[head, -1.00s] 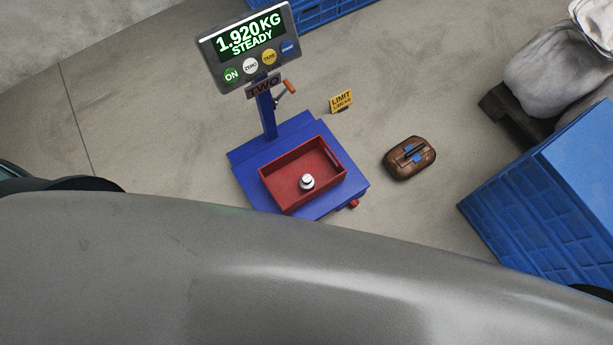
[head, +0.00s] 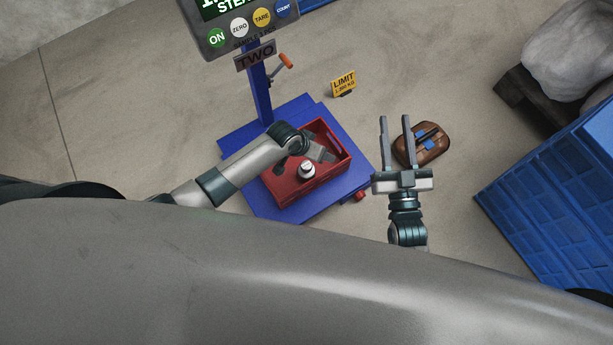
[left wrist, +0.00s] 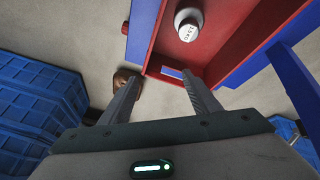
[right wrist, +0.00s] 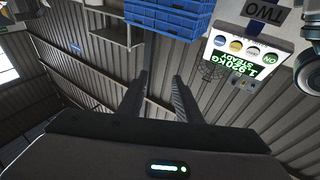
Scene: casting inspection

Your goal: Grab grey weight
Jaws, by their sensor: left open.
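The grey weight (head: 307,170) stands upright in the red tray (head: 331,181) on the blue platform scale (head: 236,150). It also shows in the left wrist view (left wrist: 188,27), with its marked top facing the camera. My left gripper (head: 322,149) reaches over the tray, just beyond the weight in the head view. In the left wrist view its fingers (left wrist: 161,76) are apart with nothing between them, and the weight lies past the fingertips. My right gripper (head: 395,118) is open and empty, right of the scale.
A brown case (head: 432,153) with blue parts lies on the floor near my right gripper. A yellow limit sign (head: 344,82) stands behind it. The scale's post (head: 260,97) and display (head: 238,27) rise behind the tray. Blue crates (head: 560,180) stand at the right.

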